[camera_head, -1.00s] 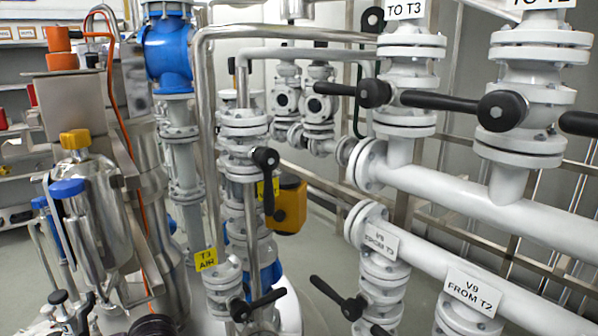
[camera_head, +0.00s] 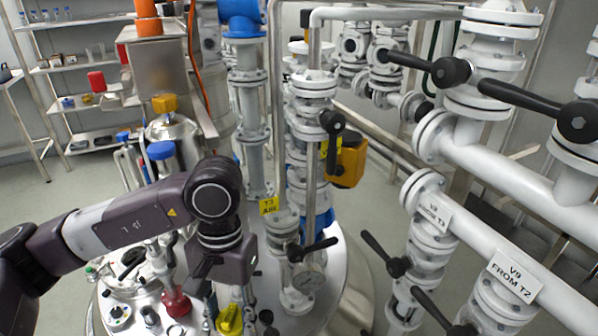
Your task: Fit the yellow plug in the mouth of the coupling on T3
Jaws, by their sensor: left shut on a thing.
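My left gripper (camera_head: 228,296) points down over the steel vessel top (camera_head: 345,300) near the bottom of the view. It is shut on the yellow plug (camera_head: 230,320), which shows just below its fingers near the lower edge. A yellow T3 AIR tag (camera_head: 268,206) hangs on the pipework to the right of my left wrist. I cannot make out the coupling's mouth; the gripper and crowded fittings may cover it. My right gripper is not in view.
A red knob (camera_head: 177,303) and small fittings stand left of the gripper. White pipes with long black handles fill the right side. Shelves (camera_head: 85,100) stand at the back left.

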